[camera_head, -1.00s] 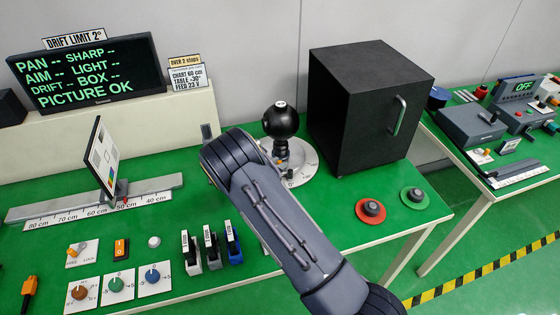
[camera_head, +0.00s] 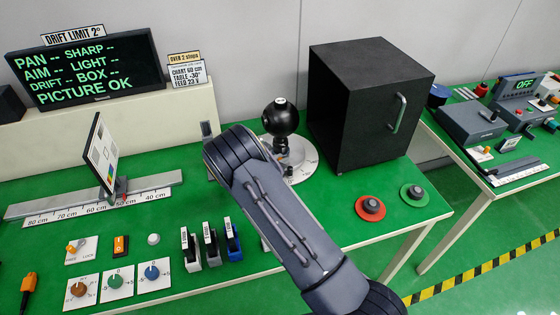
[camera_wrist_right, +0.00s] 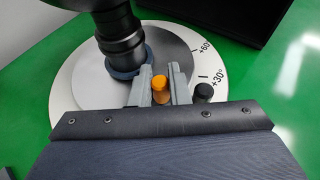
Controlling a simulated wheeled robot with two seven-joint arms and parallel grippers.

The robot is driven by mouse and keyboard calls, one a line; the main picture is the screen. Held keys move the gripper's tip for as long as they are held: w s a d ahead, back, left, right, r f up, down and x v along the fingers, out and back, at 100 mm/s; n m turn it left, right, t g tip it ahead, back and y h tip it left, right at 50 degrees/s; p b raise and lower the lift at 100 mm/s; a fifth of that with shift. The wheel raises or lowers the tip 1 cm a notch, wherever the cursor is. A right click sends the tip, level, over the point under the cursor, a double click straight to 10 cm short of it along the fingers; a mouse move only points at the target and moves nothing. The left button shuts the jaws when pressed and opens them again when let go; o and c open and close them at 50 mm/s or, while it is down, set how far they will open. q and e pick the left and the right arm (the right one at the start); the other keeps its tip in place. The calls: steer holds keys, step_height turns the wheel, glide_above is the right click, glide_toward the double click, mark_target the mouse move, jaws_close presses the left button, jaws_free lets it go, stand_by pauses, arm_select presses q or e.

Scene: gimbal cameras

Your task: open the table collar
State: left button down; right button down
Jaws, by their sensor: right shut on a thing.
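The round pale turntable (camera_head: 302,168) carries a black ball-shaped camera head on a post (camera_head: 281,118). In the right wrist view a dark blue-grey ring (camera_wrist_right: 130,69) circles the foot of the post. Beside it stands a short orange knob (camera_wrist_right: 160,92). My right gripper (camera_wrist_right: 161,86) has a grey finger on each side of this knob and is shut on it. In the head view my right arm hides the fingers and knob. Which part is the collar is not labelled. My left gripper is out of view.
A black knob (camera_wrist_right: 203,92) stands just right of the fingers, near the +30° mark. A black box (camera_head: 362,105) stands right of the turntable. A chart (camera_head: 101,152) on a rail stands at the left. Red (camera_head: 370,208) and green (camera_head: 414,195) buttons sit at the right.

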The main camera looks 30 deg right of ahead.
steer(key=shift+d+f+n+t+b, duration=0.1)
steer(key=shift+d+n+t+b, duration=0.1)
steer(key=shift+n+t+b, duration=0.15)
steer(key=shift+s+d+y, duration=0.15)
steer(key=shift+s+y, duration=0.05)
steer(key=shift+y, duration=0.1)
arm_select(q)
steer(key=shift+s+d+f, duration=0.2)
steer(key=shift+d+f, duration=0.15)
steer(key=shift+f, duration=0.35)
arm_select(e)
steer(key=c, duration=1.7)
jaws_free()
